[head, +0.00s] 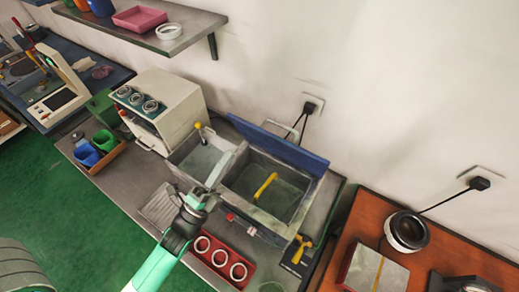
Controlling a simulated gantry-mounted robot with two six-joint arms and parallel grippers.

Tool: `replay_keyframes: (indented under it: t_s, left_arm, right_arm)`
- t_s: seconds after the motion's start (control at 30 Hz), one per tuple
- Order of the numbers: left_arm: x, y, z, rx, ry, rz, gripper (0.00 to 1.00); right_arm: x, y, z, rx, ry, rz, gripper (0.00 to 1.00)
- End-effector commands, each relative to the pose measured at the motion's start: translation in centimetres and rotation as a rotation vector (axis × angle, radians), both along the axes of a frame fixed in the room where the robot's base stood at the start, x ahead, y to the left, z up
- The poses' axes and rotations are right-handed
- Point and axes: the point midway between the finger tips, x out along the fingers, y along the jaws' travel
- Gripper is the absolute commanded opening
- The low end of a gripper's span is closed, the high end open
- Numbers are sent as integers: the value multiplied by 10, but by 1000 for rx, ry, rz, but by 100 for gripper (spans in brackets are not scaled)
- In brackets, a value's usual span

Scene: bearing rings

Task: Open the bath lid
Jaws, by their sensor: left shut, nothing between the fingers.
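The bath (301,214) is a grey metal tub on the bench, with a greenish inside and a yellow bar (264,187) in it. A blue panel (282,143), which looks like its lid, stands raised along the back edge, so the inside shows. My left gripper (222,166) is shut and empty, over the left side of the bath near the divider with the smaller basin (196,160). It appears apart from the blue panel. My right gripper is not in view.
A red tray (221,262) with several white rings lies in front of the bath. A white box-shaped machine (170,108) stands left of it. A wall shelf (195,30) overhangs at the back. An orange-brown table (470,258) stands at right.

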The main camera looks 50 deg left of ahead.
Motion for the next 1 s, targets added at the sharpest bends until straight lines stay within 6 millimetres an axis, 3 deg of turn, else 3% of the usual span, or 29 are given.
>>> replay_keyframes:
  t_s: [0.03, 0.1, 0.17, 0.47, 1.0]
  left_arm:
    - [-17, 5, -53, -30, 69, 33, 0]
    - [-32, 9, -81, -53, 120, 64, 0]
    - [-37, 12, -88, -61, 132, 78, 0]
    - [-28, 18, -78, -60, 127, 84, 0]
    - [65, 53, -36, -60, 125, 82, 0]
  right_arm:
    - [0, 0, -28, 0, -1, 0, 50]
    - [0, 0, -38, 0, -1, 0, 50]
    - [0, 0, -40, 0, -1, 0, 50]
    - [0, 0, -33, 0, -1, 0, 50]
    - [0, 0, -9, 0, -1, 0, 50]
